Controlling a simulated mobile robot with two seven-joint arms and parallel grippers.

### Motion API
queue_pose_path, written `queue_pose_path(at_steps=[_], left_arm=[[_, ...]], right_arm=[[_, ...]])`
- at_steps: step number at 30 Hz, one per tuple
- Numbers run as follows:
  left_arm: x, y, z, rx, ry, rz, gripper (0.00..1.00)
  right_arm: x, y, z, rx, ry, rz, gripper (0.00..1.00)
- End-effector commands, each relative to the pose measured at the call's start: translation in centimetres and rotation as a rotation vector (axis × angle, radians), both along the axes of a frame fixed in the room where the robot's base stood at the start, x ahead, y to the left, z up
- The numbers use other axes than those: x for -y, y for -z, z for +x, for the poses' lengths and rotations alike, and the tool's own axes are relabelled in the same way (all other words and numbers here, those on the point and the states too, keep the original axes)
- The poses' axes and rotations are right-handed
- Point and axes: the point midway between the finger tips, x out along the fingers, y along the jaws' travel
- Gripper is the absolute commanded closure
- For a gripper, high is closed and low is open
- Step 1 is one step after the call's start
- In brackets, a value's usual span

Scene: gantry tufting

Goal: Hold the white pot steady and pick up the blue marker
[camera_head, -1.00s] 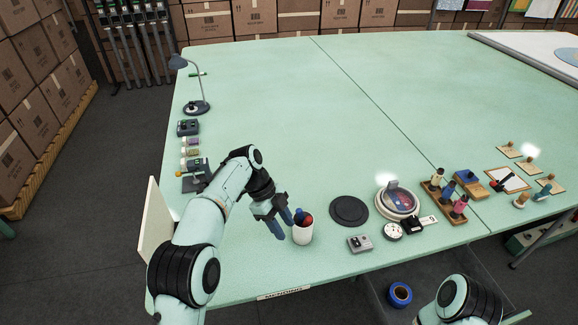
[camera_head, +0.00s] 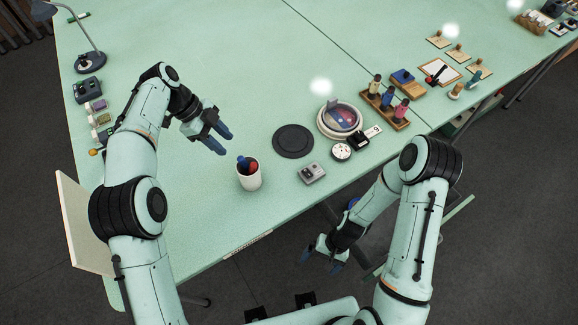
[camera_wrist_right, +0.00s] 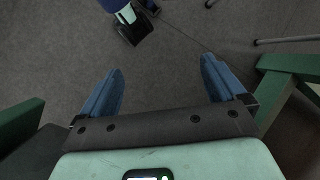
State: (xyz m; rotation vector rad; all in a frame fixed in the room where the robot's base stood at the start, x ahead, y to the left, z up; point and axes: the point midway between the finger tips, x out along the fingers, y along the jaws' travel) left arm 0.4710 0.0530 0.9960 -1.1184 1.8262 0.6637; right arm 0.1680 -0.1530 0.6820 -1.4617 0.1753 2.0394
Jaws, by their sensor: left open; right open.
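The white pot (camera_head: 249,181) stands upright near the front edge of the green table. A blue-topped marker (camera_head: 242,162) and a red-topped one (camera_head: 253,166) stick out of its mouth. My left gripper (camera_head: 218,144) is open and empty, above the table behind and to the left of the pot, apart from it. My right gripper (camera_head: 321,262) is open and empty, beyond the table's front edge and lower right of the pot. The right wrist view shows its two blue fingers (camera_wrist_right: 160,92) spread with only grey floor between them.
A black disc (camera_head: 293,141), a grey box (camera_head: 311,173), a dial (camera_head: 341,151) and a round dish (camera_head: 340,119) lie right of the pot. A wooden rack (camera_head: 385,107) stands further right. A lamp (camera_head: 88,58) is at the left edge. The table's middle is clear.

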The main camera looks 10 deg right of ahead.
Motion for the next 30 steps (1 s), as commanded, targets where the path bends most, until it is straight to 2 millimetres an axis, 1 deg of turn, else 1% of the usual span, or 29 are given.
queue_pose_path(at_steps=[1, 5, 8, 9, 11, 12, 14, 15, 18, 21, 25, 30], left_arm=[[0.0, 0.0, 0.0, 0.000, 0.000, 0.000, 0.57], [0.0, 0.0, 0.0, 0.000, 0.000, 0.000, 0.57], [0.0, 0.0, 0.0, 0.000, 0.000, 0.000, 0.57], [0.0, 0.0, 0.0, 0.000, 0.000, 0.000, 0.57], [0.0, 0.0, 0.0, 0.000, 0.000, 0.000, 0.57], [0.0, 0.0, 0.0, 0.000, 0.000, 0.000, 0.57], [0.0, 0.0, 0.0, 0.000, 0.000, 0.000, 0.57], [0.0, 0.0, 0.0, 0.000, 0.000, 0.000, 0.57], [0.0, 0.0, 0.0, 0.000, 0.000, 0.000, 0.57], [0.0, 0.0, 0.0, 0.000, 0.000, 0.000, 0.57], [0.0, 0.0, 0.0, 0.000, 0.000, 0.000, 0.57], [0.0, 0.0, 0.0, 0.000, 0.000, 0.000, 0.57]], right_arm=[[0.5, -1.5, 1.3, -0.014, 0.039, 0.025, 0.03], [0.7, -5.8, 3.7, -0.067, 0.128, 0.137, 0.03], [0.6, -10.0, 5.9, -0.088, 0.198, 0.248, 0.03], [0.5, -11.9, 7.0, -0.094, 0.233, 0.299, 0.03], [0.1, -14.9, 9.0, -0.108, 0.309, 0.383, 0.03], [-0.3, -16.7, 10.4, -0.122, 0.375, 0.437, 0.03], [-1.0, -18.7, 12.8, -0.163, 0.499, 0.509, 0.03], [-1.5, -19.6, 14.4, -0.197, 0.589, 0.547, 0.03], [-2.5, -20.7, 17.9, -0.294, 0.798, 0.616, 0.03], [-3.1, -21.1, 20.5, -0.380, 0.960, 0.661, 0.03], [-3.6, -21.3, 22.2, -0.451, 1.076, 0.693, 0.03], [-4.6, -20.9, 23.1, -0.478, 1.114, 0.703, 0.03]])
